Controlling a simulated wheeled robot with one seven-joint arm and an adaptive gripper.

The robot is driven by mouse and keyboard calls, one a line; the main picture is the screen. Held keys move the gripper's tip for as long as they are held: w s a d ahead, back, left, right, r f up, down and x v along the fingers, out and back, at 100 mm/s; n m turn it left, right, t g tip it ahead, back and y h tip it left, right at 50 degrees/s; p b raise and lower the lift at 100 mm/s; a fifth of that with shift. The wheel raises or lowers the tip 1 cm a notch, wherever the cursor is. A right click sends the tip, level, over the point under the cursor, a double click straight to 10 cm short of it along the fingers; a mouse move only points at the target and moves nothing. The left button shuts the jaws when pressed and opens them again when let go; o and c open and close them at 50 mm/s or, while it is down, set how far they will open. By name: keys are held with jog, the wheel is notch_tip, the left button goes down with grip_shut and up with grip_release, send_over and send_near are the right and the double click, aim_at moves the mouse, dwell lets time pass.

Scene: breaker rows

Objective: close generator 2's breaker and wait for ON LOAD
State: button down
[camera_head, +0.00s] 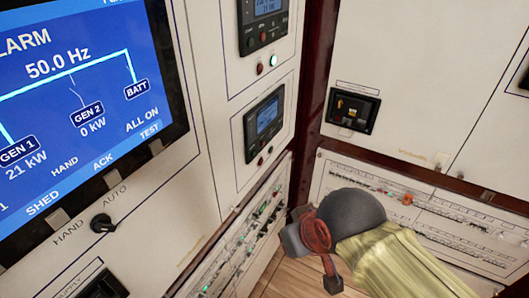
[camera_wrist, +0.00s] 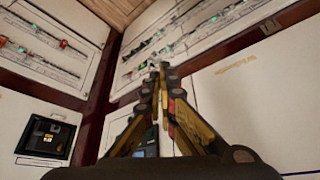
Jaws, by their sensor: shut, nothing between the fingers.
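The blue display (camera_head: 80,100) reads 50.0 Hz and shows GEN 2 (camera_head: 87,115) at 0 kW, its line broken by a slanted switch mark. GEN 1 reads 21 kW. No ON LOAD text shows. A black breaker-like unit (camera_head: 353,110) is set in the right wall panel; a similar dark unit shows in the wrist view (camera_wrist: 45,138). I cannot tell which generator it serves or its handle position. My gripper (camera_head: 312,240) is low in front of the corner, its fingertips unclear there. In the wrist view my gripper (camera_wrist: 160,68) is shut and empty, pointing toward the breaker rows.
Breaker rows (camera_head: 245,240) with green lights run low on the left panel, and more rows (camera_head: 400,205) on the right panel. Two small controllers (camera_head: 264,125) sit above. A HAND/AUTO knob (camera_head: 102,223) is below the display. A dark red post (camera_head: 312,85) fills the corner.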

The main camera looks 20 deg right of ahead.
aim_at(271, 150)
jog(key=shift+d, duration=0.1)
jog(key=w+d+f+m+t+h, duration=0.1)
jog(key=w+d+m+t, duration=0.1)
jog(key=w+d, duration=0.45)
jog(key=w+d+f+m+t+h, duration=0.1)
jog(key=w+d+m, duration=0.2)
jog(key=w, duration=0.6)
jog(key=w+d+f+m+t+h, duration=0.1)
jog(key=w+d+f+m+t, duration=0.1)
jog(key=w+d, duration=0.45)
jog(key=w+d+f+m+t+y, duration=0.1)
jog(key=w+d+f+m+t, duration=0.3)
jog(key=w, duration=0.7)
jog(key=d+f+m+b, duration=0.1)
jog(key=d+f+m, duration=0.1)
jog(key=d+f, duration=0.1)
jog(key=shift+d+f+t, duration=0.15)
jog(key=shift+f+t, duration=0.25)
jog(key=shift+f, duration=0.3)
jog(key=shift+w, duration=0.15)
jog(key=w+a+b, duration=0.2)
jog(key=w+a, duration=0.3)
jog(key=w, duration=0.2)
jog(key=shift+a, duration=0.2)
